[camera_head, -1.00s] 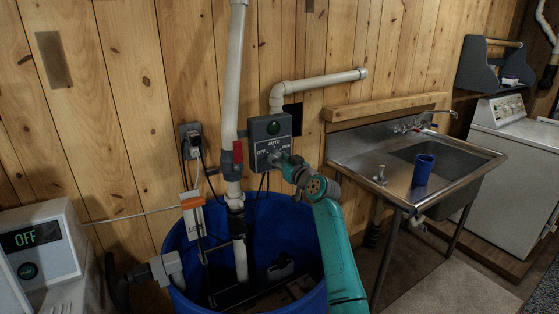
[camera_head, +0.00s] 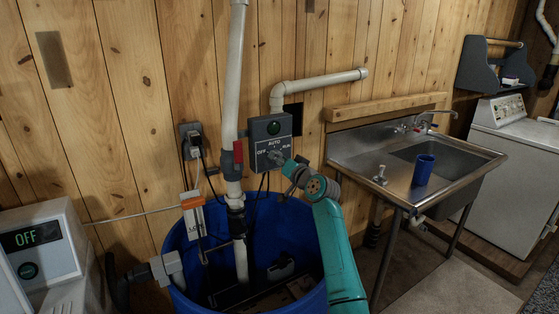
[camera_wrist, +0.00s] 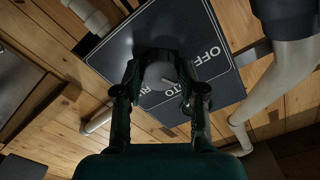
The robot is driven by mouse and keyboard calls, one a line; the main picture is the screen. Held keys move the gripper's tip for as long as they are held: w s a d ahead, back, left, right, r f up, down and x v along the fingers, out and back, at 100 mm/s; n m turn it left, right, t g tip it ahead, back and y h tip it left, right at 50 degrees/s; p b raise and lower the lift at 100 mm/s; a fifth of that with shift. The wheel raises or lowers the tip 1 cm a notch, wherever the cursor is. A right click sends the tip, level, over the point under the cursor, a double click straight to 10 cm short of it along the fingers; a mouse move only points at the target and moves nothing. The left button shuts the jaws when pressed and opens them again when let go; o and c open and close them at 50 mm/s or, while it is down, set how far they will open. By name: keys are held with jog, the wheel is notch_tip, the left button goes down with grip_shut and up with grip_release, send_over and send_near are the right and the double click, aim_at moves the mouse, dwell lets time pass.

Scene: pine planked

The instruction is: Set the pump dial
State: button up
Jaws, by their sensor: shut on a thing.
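The pump dial is a grey knob (camera_wrist: 160,75) on a dark control box (camera_head: 257,127) on the wall, with OFF, AUTO and RUN printed around it. A round dark green lamp or button (camera_head: 273,128) sits above the AUTO label. My gripper (camera_head: 277,157) reaches the box from the lower right. In the wrist view my gripper (camera_wrist: 160,70) has its two dark fingers closed on the sides of the knob. The fingers hide part of the knob and some lettering, so I cannot tell which label it points to.
A blue barrel (camera_head: 180,238) stands below the box, with a white pipe (camera_head: 232,75) and a red-handled valve (camera_head: 238,152) close left of it. A steel sink (camera_head: 345,155) holding a blue cup (camera_head: 423,170) is at right. A grey machine (camera_head: 50,245) reads OFF.

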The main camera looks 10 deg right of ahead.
jog(key=m, duration=0.4)
jog(key=shift+m, duration=0.4)
dwell(0.4)
jog(key=o, duration=1.1)
jog(key=shift+o, duration=0.2)
jog(key=v, duration=1.2)
